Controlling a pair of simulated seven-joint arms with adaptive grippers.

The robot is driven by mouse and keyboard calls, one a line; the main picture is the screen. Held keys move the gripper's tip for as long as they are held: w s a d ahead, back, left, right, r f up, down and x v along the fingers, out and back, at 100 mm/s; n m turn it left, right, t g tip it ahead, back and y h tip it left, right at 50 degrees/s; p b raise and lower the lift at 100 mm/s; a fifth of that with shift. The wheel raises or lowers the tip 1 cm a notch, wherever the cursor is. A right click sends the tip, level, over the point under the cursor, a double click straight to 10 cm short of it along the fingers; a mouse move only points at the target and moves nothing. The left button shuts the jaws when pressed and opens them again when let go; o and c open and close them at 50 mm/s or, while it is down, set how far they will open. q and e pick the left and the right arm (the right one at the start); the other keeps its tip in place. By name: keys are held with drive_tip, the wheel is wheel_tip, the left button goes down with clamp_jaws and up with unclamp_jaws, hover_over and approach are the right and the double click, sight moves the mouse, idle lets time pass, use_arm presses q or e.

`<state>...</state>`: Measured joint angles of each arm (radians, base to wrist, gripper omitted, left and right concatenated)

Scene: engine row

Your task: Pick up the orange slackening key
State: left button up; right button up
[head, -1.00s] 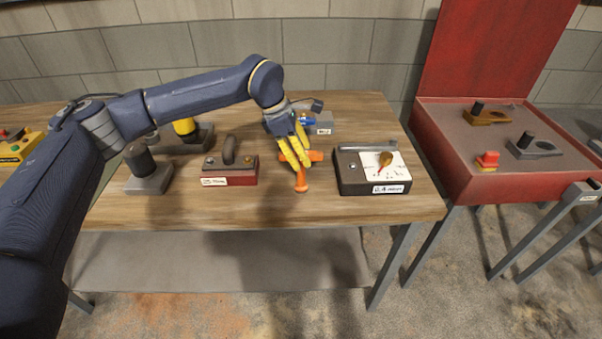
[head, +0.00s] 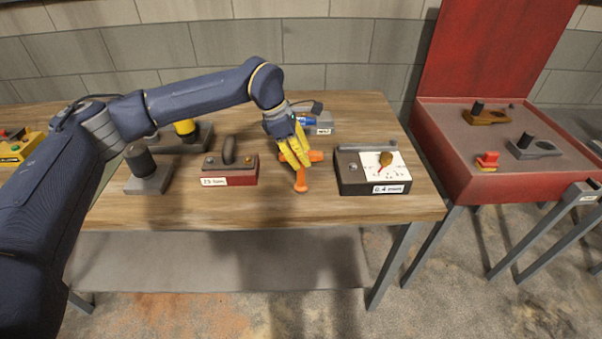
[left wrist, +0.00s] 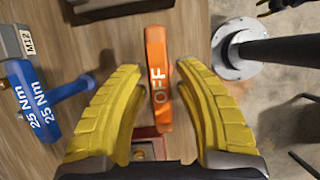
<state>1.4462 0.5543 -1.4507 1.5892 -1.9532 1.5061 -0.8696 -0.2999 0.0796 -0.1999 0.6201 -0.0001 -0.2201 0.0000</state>
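The orange slackening key (head: 301,183) is on the wooden table, below the fingertips of my left gripper (head: 298,162). In the left wrist view the orange key (left wrist: 157,75) shows the letters "OFF" on its bar. The yellow fingers of my left gripper stand apart, one on each side of the bar, with gaps to it on both sides. The fingers hide part of the key in the head view.
A dark red block with a handle (head: 229,177) stands left of the key. A black gauge box (head: 355,184) stands close on the right. A blue tool (left wrist: 40,95) lies beside the left finger. The table's front is clear.

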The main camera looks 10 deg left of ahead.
use_arm(q)
clamp_jaws()
drive_tip(key=shift+r, duration=0.1)
